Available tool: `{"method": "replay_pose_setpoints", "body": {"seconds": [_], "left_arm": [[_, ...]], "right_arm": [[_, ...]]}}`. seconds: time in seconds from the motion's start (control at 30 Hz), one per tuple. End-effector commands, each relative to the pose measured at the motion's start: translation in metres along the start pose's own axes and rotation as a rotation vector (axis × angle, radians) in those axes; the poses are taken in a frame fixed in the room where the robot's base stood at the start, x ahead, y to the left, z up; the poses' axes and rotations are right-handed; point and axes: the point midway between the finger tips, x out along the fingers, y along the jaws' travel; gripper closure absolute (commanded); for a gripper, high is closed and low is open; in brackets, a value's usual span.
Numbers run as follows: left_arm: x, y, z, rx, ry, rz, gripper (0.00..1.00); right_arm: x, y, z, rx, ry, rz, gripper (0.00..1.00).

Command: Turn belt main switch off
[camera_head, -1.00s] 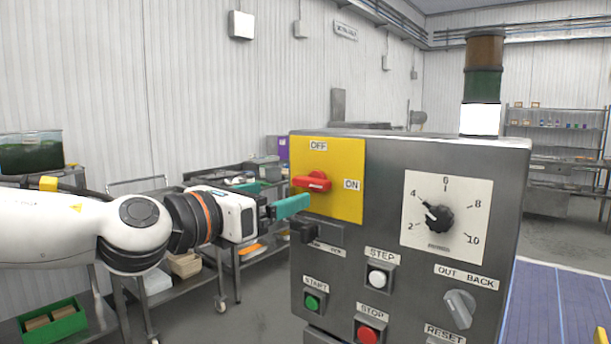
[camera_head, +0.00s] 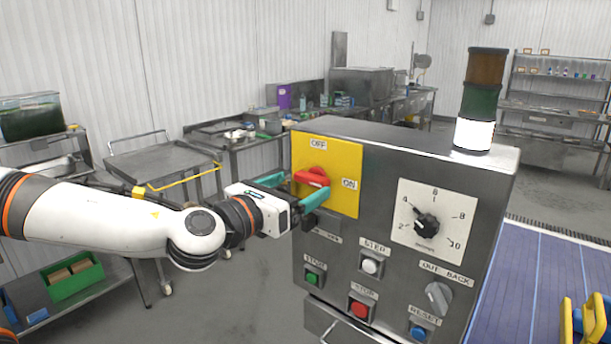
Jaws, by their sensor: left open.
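The main switch (camera_head: 312,177) is a red rotary handle on a yellow plate (camera_head: 343,195) at the upper left of the grey control box. The plate is marked OFF at the top and ON at the right. The handle lies roughly level, its right end near the ON mark. My left gripper (camera_head: 296,188) comes in from the left with its teal fingers open. One finger is at the handle's left, the other just below it. I cannot tell whether either finger touches the handle. My right gripper is not in view.
The control box (camera_head: 450,168) also carries a numbered dial (camera_head: 427,225), several push buttons and an OUT/BACK knob (camera_head: 438,298). A signal tower (camera_head: 478,100) stands on top. A blue belt (camera_head: 540,280) lies at the right. Steel tables (camera_head: 165,160) stand behind my left arm.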

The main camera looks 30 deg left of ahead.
Motion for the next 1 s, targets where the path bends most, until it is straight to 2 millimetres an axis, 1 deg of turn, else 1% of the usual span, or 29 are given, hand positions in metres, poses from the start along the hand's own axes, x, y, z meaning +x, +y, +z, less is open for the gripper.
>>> {"method": "replay_pose_setpoints", "body": {"seconds": [0.1, 0.3, 0.47, 0.73, 0.77, 1.0], "left_arm": [[0.012, -0.001, 0.001, 0.005, -0.005, -0.003, 0.15], [0.026, -0.001, 0.001, 0.003, -0.002, -0.001, 0.15], [0.030, 0.000, 0.000, 0.001, -0.001, 0.001, 0.15], [0.031, 0.000, 0.000, 0.000, 0.000, 0.001, 0.15], [0.031, 0.000, 0.000, 0.000, 0.000, 0.001, 0.16], [0.031, 0.000, 0.000, 0.000, 0.000, 0.001, 0.55]], "right_arm": [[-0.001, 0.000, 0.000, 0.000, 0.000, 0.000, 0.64], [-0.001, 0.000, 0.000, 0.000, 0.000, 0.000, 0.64], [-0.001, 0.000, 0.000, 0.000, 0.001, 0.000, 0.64], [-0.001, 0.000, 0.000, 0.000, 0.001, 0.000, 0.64], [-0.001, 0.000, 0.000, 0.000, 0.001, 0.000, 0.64], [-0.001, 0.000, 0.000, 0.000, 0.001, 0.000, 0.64]]}}
